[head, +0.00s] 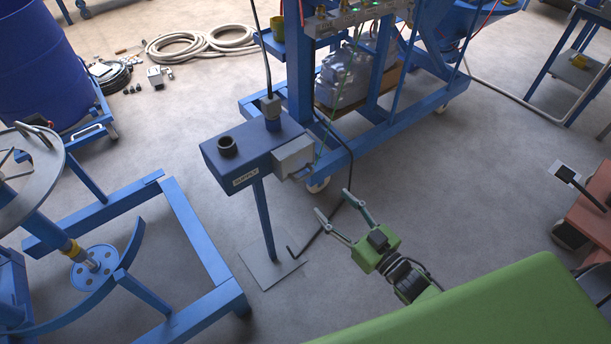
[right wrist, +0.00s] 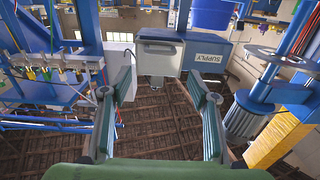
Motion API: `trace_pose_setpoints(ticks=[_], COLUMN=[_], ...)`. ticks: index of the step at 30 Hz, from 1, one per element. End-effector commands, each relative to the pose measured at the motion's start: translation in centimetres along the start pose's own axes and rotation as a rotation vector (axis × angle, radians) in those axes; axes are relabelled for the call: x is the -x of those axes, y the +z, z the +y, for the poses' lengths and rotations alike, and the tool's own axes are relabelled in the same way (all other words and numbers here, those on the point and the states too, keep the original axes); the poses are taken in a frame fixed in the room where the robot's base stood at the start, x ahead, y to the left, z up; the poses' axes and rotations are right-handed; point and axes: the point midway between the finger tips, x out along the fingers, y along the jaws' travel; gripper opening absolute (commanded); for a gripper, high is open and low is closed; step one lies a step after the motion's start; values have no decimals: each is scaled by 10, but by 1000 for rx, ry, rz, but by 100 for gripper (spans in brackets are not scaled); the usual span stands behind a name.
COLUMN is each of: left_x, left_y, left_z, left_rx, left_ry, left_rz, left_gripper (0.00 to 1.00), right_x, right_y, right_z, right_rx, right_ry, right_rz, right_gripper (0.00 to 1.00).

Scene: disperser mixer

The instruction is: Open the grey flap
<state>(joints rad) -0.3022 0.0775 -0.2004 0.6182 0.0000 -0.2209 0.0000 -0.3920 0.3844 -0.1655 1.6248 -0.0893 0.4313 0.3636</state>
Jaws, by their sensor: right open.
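The grey flap (head: 294,153) is on the side of the blue SUPPLY box (head: 240,160), which stands on a blue post. It looks closed over the grey socket housing. In the right wrist view the flap (right wrist: 158,48) is ahead, near the upper middle, beside the SUPPLY label. My right gripper (head: 333,204) is open and empty, below and to the right of the flap, with its fingers pointing toward the box. In the right wrist view its spread fingers (right wrist: 158,75) frame the flap from below, with a gap to it. My left gripper is not in view.
A black cable (head: 345,155) hangs to the right of the box, near my right gripper. A blue machine frame (head: 400,115) stands behind. Another blue frame (head: 190,235) is at the left. The grey floor around the post's base plate (head: 262,275) is mostly clear.

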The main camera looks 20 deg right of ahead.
Motion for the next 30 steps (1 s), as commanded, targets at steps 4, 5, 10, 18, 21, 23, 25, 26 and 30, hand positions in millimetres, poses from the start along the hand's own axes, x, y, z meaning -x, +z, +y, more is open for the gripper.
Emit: trace_pose_setpoints(ticks=[4,5,10,18,21,23,25,26,30], left_x=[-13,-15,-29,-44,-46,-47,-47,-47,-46], left_y=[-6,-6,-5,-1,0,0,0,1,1], left_z=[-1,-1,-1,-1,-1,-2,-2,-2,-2], left_rx=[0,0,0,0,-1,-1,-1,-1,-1], left_ry=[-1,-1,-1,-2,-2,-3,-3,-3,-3], left_rz=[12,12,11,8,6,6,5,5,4], left_gripper=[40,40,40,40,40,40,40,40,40], right_x=[-29,-36,-73,-115,-122,-124,-126,-126,-126], right_y=[3,4,4,4,4,3,3,3,2], right_z=[0,0,0,0,0,1,1,1,1], right_rx=[0,0,1,0,-1,-1,-1,-1,-1], right_ry=[0,1,1,1,2,2,2,2,2], right_rz=[4,3,3,-2,-3,-4,-4,-4,-4], right_gripper=[55,55,55,55,55,55,55,55,55])
